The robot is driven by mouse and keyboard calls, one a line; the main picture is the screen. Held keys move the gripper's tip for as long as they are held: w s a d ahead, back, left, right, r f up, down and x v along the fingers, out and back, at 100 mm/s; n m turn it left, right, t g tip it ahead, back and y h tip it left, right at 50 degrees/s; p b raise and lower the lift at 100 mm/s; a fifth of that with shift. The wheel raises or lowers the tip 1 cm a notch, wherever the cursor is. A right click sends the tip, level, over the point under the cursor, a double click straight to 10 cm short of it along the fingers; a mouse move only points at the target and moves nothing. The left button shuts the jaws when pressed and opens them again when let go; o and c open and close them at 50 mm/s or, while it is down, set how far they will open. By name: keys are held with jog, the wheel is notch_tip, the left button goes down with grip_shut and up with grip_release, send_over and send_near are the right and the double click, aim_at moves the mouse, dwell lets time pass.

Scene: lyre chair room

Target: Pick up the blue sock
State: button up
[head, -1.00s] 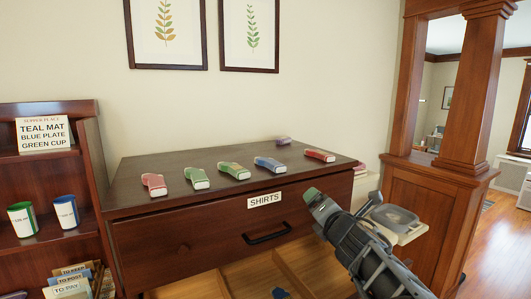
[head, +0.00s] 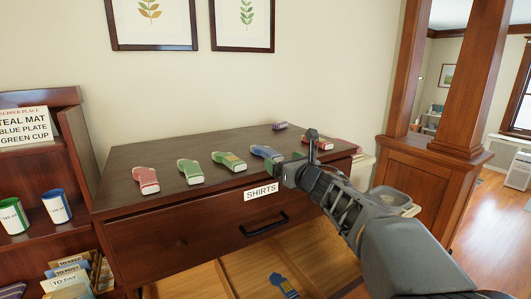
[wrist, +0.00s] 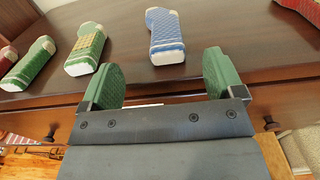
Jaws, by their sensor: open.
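A blue sock-shaped item (head: 266,153) with a white edge lies on the dresser top (head: 135,162), in a row of similar items. In the wrist view the blue sock (wrist: 165,35) lies ahead, beyond and roughly between the fingertips. A second blue piece (head: 284,286), patterned, lies in the open drawer below and is cut off by the frame. My gripper (head: 294,155) is open and empty at the dresser's front edge, just right of the blue sock. Its green finger pads show in the wrist view (wrist: 164,72), apart from the sock.
A green sock with a yellow patch (head: 229,162), a plain green one (head: 190,171) and red ones (head: 146,180) share the top. A purple item (head: 280,126) lies behind. The open drawer (head: 245,270) juts out below. A wooden column stands right.

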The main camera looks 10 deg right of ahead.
aim_at(275, 156)
jog(key=shift+p+x, duration=1.25)
jog(key=shift+x, duration=1.35)
jog(key=c, duration=1)
